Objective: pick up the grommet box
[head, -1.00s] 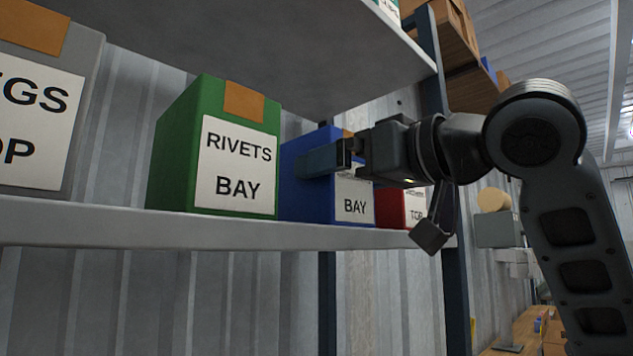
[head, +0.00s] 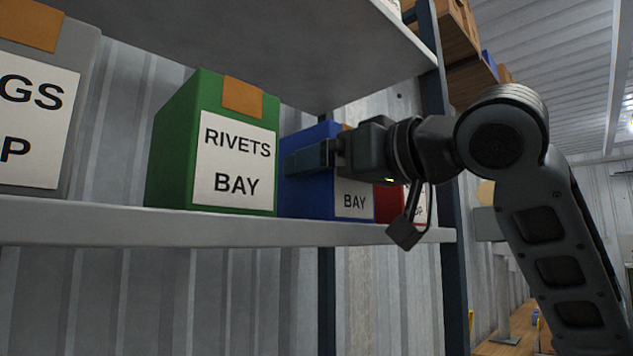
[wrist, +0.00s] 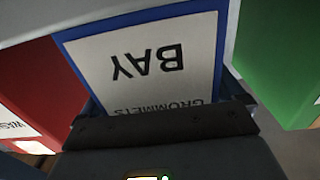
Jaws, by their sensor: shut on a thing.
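The grommet box is a blue box (head: 305,197) on the shelf in the head view, with a white label reading BAY at the bottom. In the wrist view the same blue box (wrist: 217,50) shows its label upside down, reading GROMMETS and BAY. My gripper (head: 312,160) is at the upper part of the blue box's front and is shut on it. The gripper hides the upper label in the head view. In the wrist view the gripper's dark body covers the label's edge, and the fingertips are mostly hidden.
A green RIVETS BAY box (head: 213,150) stands left of the blue box, and a red box (head: 388,203) stands close on its right. A grey box (head: 40,110) is at far left. The shelf board (head: 200,228) runs below, another shelf (head: 270,45) above, with a dark upright (head: 452,220) at right.

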